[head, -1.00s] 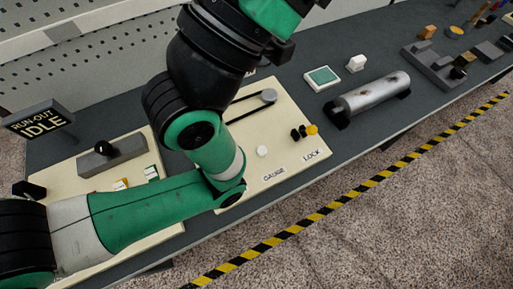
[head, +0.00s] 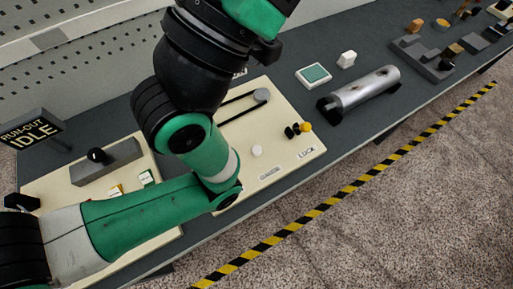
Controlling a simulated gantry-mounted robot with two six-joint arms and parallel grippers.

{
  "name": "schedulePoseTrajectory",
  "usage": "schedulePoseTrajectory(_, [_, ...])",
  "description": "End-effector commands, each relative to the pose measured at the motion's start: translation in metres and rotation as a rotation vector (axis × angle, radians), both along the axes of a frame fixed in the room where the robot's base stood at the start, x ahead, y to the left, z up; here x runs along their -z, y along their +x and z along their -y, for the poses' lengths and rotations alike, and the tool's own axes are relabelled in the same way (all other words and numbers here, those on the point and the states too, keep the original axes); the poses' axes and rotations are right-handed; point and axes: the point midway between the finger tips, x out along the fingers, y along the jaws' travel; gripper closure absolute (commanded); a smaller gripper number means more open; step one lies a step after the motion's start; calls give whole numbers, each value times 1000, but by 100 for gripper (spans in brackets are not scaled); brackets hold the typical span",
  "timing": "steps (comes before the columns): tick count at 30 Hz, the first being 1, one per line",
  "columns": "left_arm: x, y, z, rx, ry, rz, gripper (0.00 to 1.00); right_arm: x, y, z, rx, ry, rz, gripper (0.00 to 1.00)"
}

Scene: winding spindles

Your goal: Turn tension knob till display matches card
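In the head view a cream panel (head: 275,108) lies on the dark bench, labelled GAUGE and LOCK. It carries a white round knob (head: 257,151), a yellow knob (head: 306,127) with black knobs beside it, and a grey disc (head: 262,95) with a dark bar. I cannot tell which knob is the tension knob. A dark sign (head: 30,132) at left reads RUN-OUT IDLE. A white-framed green square (head: 314,75) lies behind the panel; I cannot read it or tell if it is the card or a display. My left arm crosses the panel; neither gripper shows.
A second cream panel at left holds a grey block (head: 118,160) with a black knob and small labelled pieces (head: 146,178). A metal cylinder (head: 365,90) lies on dark supports at right. A white block (head: 346,59) and grey fixtures (head: 425,60) stand behind. Striped tape (head: 350,187) marks the floor.

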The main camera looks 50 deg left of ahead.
Motion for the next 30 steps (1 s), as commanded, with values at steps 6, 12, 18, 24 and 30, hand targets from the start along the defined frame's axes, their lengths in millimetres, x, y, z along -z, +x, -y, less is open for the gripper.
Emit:
schedulePoseTrajectory(6, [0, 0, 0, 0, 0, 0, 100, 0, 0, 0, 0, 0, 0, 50])
schedulePoseTrajectory(12, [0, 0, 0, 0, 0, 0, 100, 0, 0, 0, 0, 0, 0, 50])
schedulePoseTrajectory(18, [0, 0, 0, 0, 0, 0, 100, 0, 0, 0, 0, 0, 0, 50])
schedulePoseTrajectory(24, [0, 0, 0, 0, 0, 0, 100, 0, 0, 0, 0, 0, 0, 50])
schedulePoseTrajectory(30, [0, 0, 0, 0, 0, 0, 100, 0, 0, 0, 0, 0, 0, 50])
